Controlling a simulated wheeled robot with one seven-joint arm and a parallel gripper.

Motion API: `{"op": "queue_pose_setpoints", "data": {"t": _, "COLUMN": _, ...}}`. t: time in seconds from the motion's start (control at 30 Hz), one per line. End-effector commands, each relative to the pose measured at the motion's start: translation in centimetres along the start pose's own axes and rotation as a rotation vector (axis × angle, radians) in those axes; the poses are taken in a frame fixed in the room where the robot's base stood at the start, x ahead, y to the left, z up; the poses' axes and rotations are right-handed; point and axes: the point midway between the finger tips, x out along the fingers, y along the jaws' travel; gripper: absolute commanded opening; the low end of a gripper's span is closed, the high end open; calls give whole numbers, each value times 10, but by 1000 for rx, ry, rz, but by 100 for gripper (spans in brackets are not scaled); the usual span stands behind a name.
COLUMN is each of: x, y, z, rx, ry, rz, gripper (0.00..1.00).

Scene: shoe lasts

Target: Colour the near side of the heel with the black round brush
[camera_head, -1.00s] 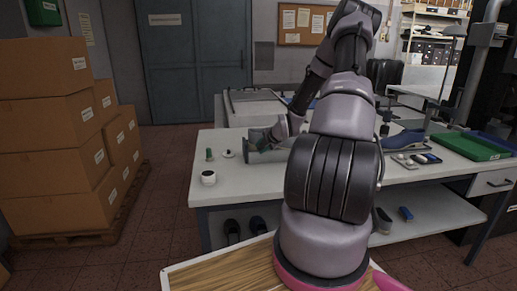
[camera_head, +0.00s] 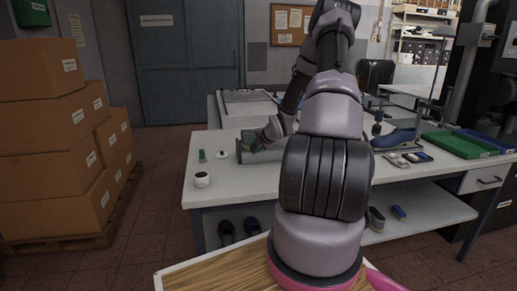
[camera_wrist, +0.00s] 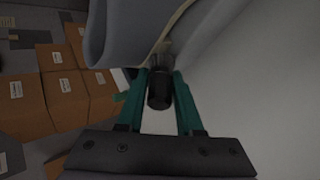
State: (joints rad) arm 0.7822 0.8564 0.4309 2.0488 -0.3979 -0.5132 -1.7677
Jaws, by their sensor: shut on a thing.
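My gripper (camera_wrist: 160,95) shows in the wrist view with two teal fingers. It is shut on a dark round-ended cylinder (camera_wrist: 159,92), which looks like the black round brush; its far end is hard to see. A large blue-grey surface (camera_wrist: 125,35) with a tan edge lies just beyond it; I cannot tell whether they touch. In the head view my gripper end is small, low over the left part of the table, by a grey stand (camera_head: 262,156). A blue shoe (camera_head: 398,139) stands on the right of the table. I cannot make out the heel's near side.
A green tray (camera_head: 458,144) lies at the right. Cartons (camera_head: 45,130) are stacked on the floor at left.

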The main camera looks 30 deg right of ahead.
Motion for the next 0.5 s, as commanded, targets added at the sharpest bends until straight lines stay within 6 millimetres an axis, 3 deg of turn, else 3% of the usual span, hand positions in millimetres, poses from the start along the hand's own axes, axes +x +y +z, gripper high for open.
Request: {"op": "queue_pose_setpoints", "data": {"t": 0.5, "x": 12, "y": 14, "z": -26, "rx": -1, "ry": 1, "rz": -1, "gripper": 0}}
